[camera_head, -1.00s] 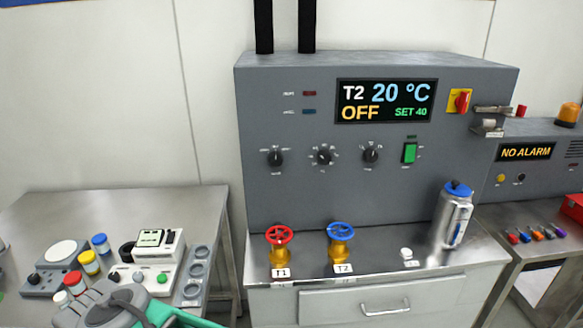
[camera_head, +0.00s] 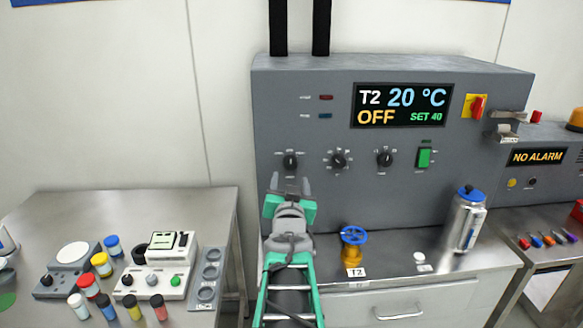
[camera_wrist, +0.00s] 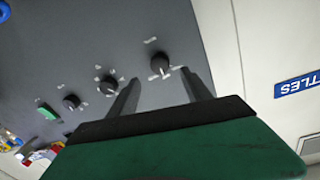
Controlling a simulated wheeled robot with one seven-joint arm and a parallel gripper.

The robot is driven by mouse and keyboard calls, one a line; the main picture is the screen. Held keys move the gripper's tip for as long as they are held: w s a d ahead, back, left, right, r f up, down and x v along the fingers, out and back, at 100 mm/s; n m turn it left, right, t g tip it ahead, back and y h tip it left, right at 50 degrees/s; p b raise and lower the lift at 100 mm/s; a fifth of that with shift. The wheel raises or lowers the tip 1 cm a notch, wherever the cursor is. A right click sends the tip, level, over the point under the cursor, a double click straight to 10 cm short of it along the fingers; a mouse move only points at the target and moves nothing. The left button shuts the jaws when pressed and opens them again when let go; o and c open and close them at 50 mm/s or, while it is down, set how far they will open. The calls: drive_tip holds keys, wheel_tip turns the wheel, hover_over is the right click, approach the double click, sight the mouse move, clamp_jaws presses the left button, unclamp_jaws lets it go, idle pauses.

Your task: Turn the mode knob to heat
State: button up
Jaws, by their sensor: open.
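The grey control panel (camera_head: 310,205) carries a row of three black knobs: left (camera_head: 290,161), middle (camera_head: 338,159) and right (camera_head: 385,157). Their labels are too small to read, so I cannot tell which is the mode knob. The panel display (camera_head: 402,106) reads T2, 20 °C, OFF, SET 40. My gripper (camera_head: 290,186) is open in front of the panel, just below the left knob in the head view. In the wrist view, the left knob (camera_wrist: 160,66) appears between and beyond my fingertips (camera_wrist: 160,77), apparently not touched.
A green switch (camera_head: 424,157) and a red-yellow switch (camera_head: 474,106) are on the panel. The blue valve T2 (camera_head: 353,236) and a silver bottle (camera_head: 463,220) stand on the counter below. My arm hides the red valve. The left table (camera_head: 150,205) holds jars and instruments.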

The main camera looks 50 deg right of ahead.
sight(291, 165)
drive_tip(key=p+x, duration=0.2)
drive_tip(key=x, duration=0.5)
drive_tip(key=shift+w+d, duration=0.2)
drive_tip(key=shift+d, duration=0.1)
drive_tip(key=shift+r, duration=0.1)
clamp_jaws()
